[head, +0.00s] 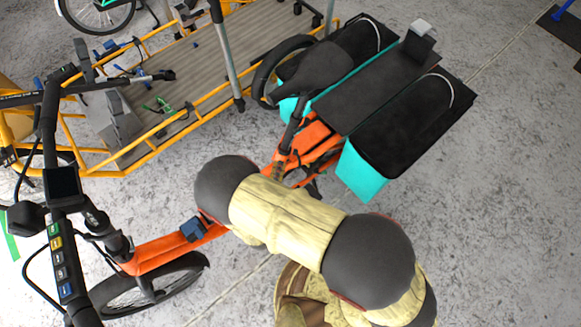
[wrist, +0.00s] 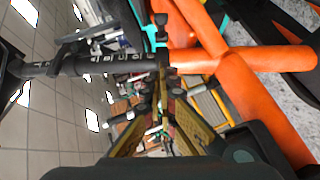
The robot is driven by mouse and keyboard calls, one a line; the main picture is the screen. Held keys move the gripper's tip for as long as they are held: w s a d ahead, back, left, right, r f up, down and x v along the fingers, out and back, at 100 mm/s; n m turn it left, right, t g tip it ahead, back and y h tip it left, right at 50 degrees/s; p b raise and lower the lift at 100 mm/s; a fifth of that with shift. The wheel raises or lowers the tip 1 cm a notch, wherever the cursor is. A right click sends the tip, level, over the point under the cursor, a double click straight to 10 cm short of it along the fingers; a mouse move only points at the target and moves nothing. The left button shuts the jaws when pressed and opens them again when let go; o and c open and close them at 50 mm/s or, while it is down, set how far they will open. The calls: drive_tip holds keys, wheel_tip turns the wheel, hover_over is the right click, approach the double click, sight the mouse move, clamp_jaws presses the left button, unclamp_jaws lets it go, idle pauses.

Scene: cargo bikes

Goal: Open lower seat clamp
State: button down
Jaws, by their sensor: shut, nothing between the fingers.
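In the wrist view, a dark seat post (wrist: 105,62) with pale marks runs into the orange bike frame (wrist: 250,60). A dark clamp (wrist: 161,38) with small knobs sits where post and frame meet; its lever's position is hard to tell. My gripper (wrist: 160,92) has yellowish fingers with dark tips, shut and empty, just below that joint in the picture. I cannot tell whether the tips touch it. In the head view, the seat post (head: 292,130) rises from the orange frame (head: 312,140) to the black saddle (head: 316,68). My arm hides most of the gripper there.
Teal-and-black panniers (head: 364,172) and a black rear rack (head: 375,90) stand right of the saddle. Handlebars with a display (head: 62,185) are at left. A yellow-railed cargo bike (head: 170,75) stands close behind. Grey floor (head: 500,220) is clear at right.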

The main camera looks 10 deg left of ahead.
drive_tip(key=shift+w+d+f, duration=0.2)
drive_tip(key=shift+d, duration=0.45)
drive_tip(key=shift+w+d+f, duration=0.2)
drive_tip(key=shift+w+d, duration=0.05)
drive_tip(key=shift+d, duration=0.4)
drive_tip(key=shift+w+d+f, duration=0.2)
drive_tip(key=shift+d, duration=0.45)
drive_tip(key=shift+d+y, duration=0.25)
drive_tip(key=shift+y, duration=0.15)
